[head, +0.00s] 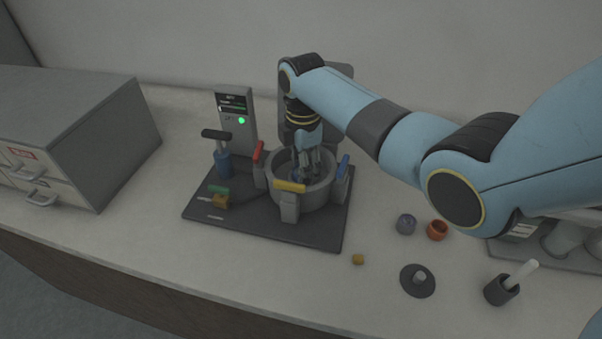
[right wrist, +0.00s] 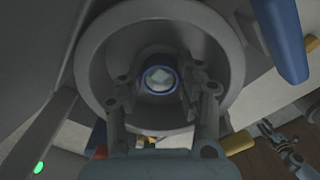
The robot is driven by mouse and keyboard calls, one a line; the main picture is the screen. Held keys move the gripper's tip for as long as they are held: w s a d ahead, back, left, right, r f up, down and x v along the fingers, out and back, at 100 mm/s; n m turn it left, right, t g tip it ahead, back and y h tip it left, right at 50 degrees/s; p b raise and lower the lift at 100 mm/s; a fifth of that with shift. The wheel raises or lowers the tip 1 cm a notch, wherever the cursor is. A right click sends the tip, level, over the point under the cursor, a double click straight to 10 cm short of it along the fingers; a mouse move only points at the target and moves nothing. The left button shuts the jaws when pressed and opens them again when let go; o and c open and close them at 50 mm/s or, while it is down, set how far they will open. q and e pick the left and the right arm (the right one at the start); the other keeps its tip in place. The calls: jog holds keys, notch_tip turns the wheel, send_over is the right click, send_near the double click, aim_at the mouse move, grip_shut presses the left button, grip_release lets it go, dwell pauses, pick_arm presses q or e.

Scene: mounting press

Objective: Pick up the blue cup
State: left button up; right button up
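The blue cup (right wrist: 160,78) shows in the right wrist view as a blue ring with a pale piece inside. It sits in the round grey chamber (right wrist: 90,65) of the press. In the head view the cup (head: 297,177) is mostly hidden by my gripper. My right gripper (right wrist: 165,92) reaches down into the chamber, and its fingers are apart on either side of the cup, with gaps showing. In the head view the right gripper (head: 308,165) points down into the chamber (head: 318,198). What seems to be my left gripper (right wrist: 285,140) shows small at the lower right of the wrist view.
Red (head: 258,151), yellow (head: 289,186) and blue (head: 345,165) handles stand around the chamber rim. A panel with a green light (head: 236,105) stands behind. A purple-grey cup (head: 405,224), an orange cup (head: 437,230) and a mortar (head: 500,290) stand to the right.

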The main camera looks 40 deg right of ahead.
grip_shut()
